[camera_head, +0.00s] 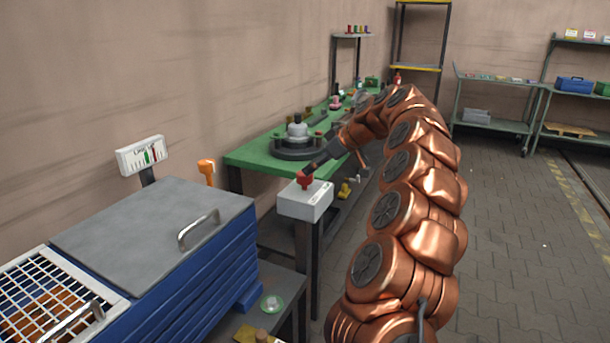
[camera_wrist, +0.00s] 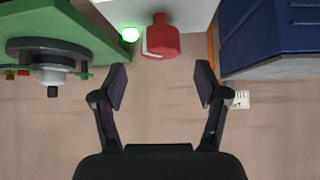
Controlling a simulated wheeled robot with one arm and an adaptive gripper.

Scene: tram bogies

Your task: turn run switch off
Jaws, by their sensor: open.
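The run switch is a red knob (camera_head: 304,181) on a light grey box (camera_head: 303,202) on a dark post. In the wrist view the red knob (camera_wrist: 162,39) is at the top middle, with a pale mark on its side. A lit green lamp (camera_wrist: 130,34) is beside it on the white box face (camera_wrist: 190,12). My gripper (camera_wrist: 161,80) is open and empty, its fingers apart to either side of the knob's line, with the knob beyond the tips. In the head view my gripper (camera_head: 312,168) is right at the knob; contact cannot be told.
A blue machine with a grey lid (camera_head: 150,225) and handle stands left of the box. A green bench (camera_head: 255,158) with a round fixture (camera_head: 297,138) is behind it. A gauge panel (camera_head: 141,155) stands near the wall. Open floor lies at the right.

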